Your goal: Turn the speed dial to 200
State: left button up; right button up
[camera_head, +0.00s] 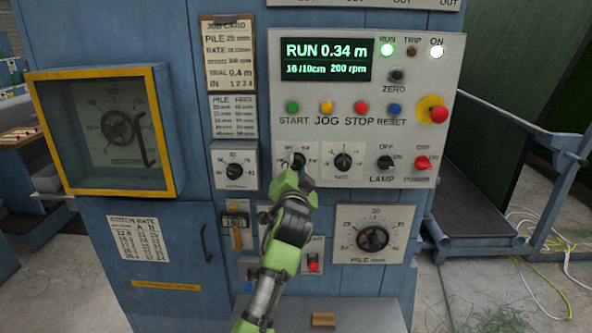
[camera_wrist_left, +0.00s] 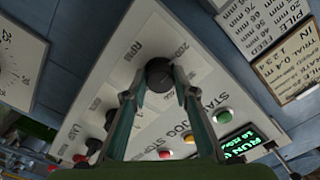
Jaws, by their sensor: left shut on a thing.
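The speed dial (camera_head: 298,159) is a small black knob on the white control panel, left of the RATE knob, mostly hidden behind my left gripper in the head view. My left gripper (camera_head: 297,172), with green links, reaches up to it from below. In the left wrist view the dial (camera_wrist_left: 158,72) sits between the two fingertips (camera_wrist_left: 158,86), which are shut on it. Part of a "200" mark shows beside the dial there. The green display (camera_head: 328,60) reads "RUN 0.34 m" and "200 rpm". My right gripper is not in view.
The RATE knob (camera_head: 343,162) is close to the right of the dial, with the LAMP switch (camera_head: 385,162) and red POWER switch (camera_head: 422,162) beyond. Coloured buttons run above, including STOP (camera_head: 361,108). A red emergency button (camera_head: 438,114) stands out at right. A larger PILE dial (camera_head: 372,238) is below.

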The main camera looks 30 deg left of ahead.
pick_arm(q)
jog(key=shift+f, duration=0.15)
dwell(0.3)
jog(key=o, duration=1.1)
jog(key=v, duration=1.2)
jog(key=shift+s, duration=0.1)
